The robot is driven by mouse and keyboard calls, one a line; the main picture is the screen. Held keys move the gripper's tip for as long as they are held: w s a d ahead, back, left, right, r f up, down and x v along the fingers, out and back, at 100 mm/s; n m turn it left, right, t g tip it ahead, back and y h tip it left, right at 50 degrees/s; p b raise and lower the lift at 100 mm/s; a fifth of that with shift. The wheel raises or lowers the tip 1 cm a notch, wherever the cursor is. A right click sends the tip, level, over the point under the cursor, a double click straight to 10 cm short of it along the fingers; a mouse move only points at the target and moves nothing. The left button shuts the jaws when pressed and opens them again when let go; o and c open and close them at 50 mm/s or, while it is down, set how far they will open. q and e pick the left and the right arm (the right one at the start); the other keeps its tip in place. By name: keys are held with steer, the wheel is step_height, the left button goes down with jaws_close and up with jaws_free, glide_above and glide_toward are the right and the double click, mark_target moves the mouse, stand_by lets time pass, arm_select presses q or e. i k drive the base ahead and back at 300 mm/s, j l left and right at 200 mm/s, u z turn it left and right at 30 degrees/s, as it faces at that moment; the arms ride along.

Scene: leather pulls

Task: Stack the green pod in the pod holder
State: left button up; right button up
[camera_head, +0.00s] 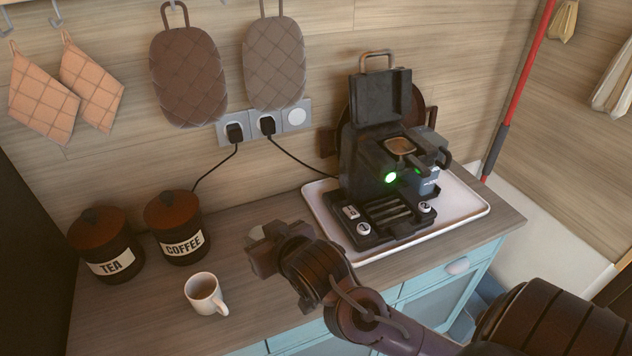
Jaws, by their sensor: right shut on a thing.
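My right gripper (262,250) reaches in from the lower right over the wooden counter. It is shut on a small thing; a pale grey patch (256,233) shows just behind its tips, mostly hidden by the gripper. I cannot tell whether this is the green pod. No green pod shows clearly. I cannot make out the pod holder for certain. A black coffee machine (362,160) with its lid up stands to the right of the gripper, apart from it, with a green light on its front. My left gripper is not in view.
The machine stands on a white tray (468,205). A white mug (205,294) stands left of the gripper. Dark TEA (103,243) and COFFEE (174,226) jars stand behind it. Cords run to wall sockets (266,124). The counter between the jars and tray is mostly clear.

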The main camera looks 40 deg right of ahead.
mark_target(398, 151)
steer(key=l+z, duration=0.1)
steer(key=z, duration=0.3)
steer(key=l+z, duration=0.1)
steer(key=z, duration=0.3)
steer(key=l+z, duration=0.15)
steer(key=z, duration=0.2)
